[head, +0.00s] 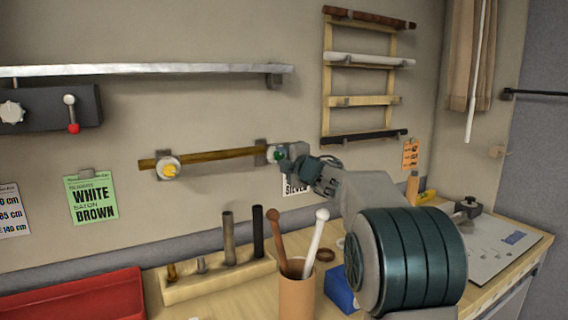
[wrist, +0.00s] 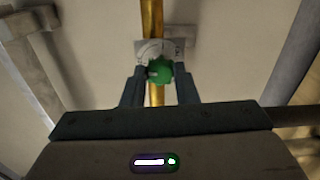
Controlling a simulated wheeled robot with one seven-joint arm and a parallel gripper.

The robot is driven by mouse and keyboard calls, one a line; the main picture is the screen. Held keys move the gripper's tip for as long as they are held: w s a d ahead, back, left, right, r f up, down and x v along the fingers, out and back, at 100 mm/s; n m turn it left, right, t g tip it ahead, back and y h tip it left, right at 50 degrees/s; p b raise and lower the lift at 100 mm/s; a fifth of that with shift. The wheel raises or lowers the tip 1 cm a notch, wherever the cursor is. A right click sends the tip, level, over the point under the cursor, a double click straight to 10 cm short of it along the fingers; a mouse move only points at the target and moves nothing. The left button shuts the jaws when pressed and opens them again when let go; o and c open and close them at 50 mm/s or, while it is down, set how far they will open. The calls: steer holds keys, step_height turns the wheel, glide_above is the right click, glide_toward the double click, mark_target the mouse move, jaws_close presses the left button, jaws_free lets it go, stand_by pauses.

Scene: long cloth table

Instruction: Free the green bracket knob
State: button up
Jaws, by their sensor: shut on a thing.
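The green bracket knob (wrist: 160,72) sits between my gripper's two fingers in the wrist view, in front of a pale bracket plate (wrist: 150,47) with a curved mark on it. My gripper (wrist: 159,80) is shut on the knob; in the head view, my gripper (head: 284,158) reaches the wall from the right. A brown-gold rod (head: 215,158) runs along the wall through this bracket and a second bracket with a yellow knob (head: 169,171) at left.
A wooden rack (head: 362,101) with several rods hangs at the upper right. A metal shelf (head: 140,69) runs above the rod. On the table are a red tray (head: 75,297), a block with upright rods (head: 218,279), and a cup (head: 297,297) holding two sticks.

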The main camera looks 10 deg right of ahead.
steer(key=shift+n, duration=0.5)
steer(key=o, duration=1)
steer(key=b+v, duration=0.1)
steer(key=v, duration=1.2)
steer(key=shift+s+b, duration=0.35)
steer(key=shift+d+r, duration=0.1)
steer(key=shift+d, duration=0.05)
